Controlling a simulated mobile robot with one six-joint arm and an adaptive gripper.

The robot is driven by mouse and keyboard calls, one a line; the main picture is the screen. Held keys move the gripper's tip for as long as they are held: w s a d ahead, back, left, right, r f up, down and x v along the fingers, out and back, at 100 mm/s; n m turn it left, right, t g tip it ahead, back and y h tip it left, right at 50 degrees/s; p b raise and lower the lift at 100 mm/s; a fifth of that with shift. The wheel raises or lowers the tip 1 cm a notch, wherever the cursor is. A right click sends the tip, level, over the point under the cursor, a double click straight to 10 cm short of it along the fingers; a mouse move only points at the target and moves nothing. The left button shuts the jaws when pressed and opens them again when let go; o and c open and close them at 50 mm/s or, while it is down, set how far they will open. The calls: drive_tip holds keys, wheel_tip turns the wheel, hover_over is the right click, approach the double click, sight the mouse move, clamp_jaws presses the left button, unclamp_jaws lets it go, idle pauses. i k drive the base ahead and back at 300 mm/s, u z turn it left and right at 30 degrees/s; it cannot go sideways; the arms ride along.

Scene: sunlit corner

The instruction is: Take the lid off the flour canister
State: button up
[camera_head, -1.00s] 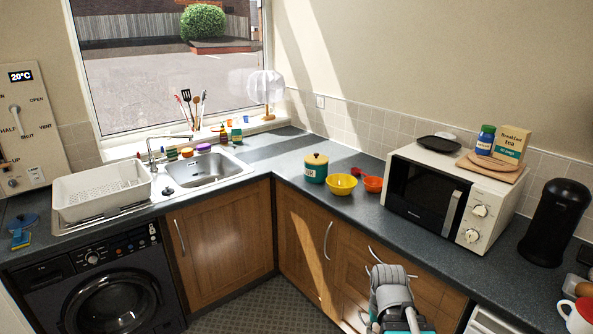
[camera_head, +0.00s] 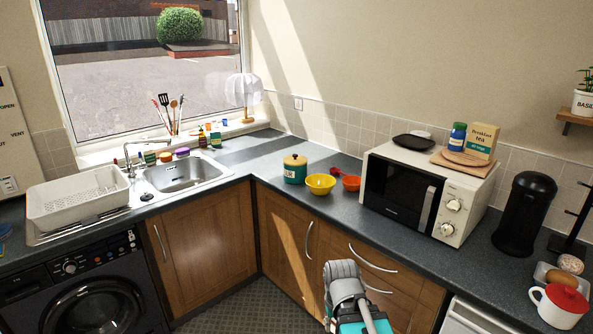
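The flour canister (camera_head: 294,174) is teal with a pale label, partly readable, on its front. Its cream-yellow lid (camera_head: 295,159) with a small dark knob sits on top of it. The canister stands upright on the dark worktop in the corner, left of a yellow bowl (camera_head: 320,184). My arm, grey and teal, shows at the bottom centre, low in front of the drawers and well short of the canister. My gripper's fingers cannot be made out.
The microwave (camera_head: 423,192) stands further right. The sink (camera_head: 187,174) is to the left. The worktop (camera_head: 262,172) left of the canister is clear.

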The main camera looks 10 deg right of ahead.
sight(295, 159)
drive_tip(key=i, duration=1.55)
